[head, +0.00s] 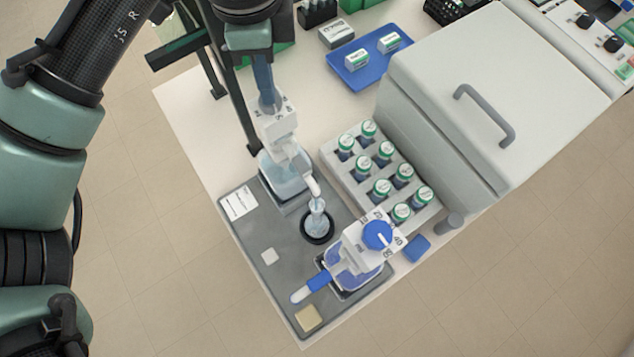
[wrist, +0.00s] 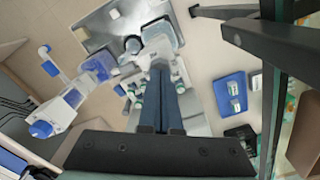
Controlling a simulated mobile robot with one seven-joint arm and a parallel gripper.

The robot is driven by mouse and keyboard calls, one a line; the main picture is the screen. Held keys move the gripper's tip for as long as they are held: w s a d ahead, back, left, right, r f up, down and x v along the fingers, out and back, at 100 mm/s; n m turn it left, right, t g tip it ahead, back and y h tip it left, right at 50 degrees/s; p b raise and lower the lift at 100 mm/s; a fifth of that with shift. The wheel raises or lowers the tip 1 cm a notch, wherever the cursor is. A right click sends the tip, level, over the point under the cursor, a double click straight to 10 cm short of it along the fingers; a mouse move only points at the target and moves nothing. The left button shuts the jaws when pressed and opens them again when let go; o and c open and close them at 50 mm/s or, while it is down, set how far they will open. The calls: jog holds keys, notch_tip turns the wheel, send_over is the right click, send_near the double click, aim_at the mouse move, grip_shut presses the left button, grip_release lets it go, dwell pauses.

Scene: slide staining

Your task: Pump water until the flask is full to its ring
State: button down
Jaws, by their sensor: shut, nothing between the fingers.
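The small clear flask (head: 317,222) stands upright in a black ring seat on the grey tray (head: 284,262). It seems to hold pale liquid, but its level against the ring is too small to tell. Behind it stands the water dispenser, a clear bottle (head: 284,178) with a white pump head (head: 277,126), whose spout reaches over the flask. My gripper (head: 267,98) is shut and empty, pointing down at the top of the pump head; I cannot tell whether it touches. Its dark blue fingers (wrist: 167,92) cover part of the dispenser in the wrist view.
A second dispenser with a blue knob (head: 377,235) stands at the tray's front right. A rack (head: 345,170) of several green-capped bottles is right of the flask. A large grey cabinet (head: 450,100) and blue tray (head: 365,72) lie beyond. A dark stand (head: 235,90) is close left of my gripper.

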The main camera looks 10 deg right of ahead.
jog(key=shift+f, duration=0.75)
jog(key=shift+s+f, duration=0.1)
dwell(0.3)
jog(key=shift+r+p, duration=2.35)
jog(key=shift+r, duration=0.65)
notch_tip(320, 180, up, 5)
jog(key=p, duration=0.4)
jog(key=shift+p, duration=0.4)
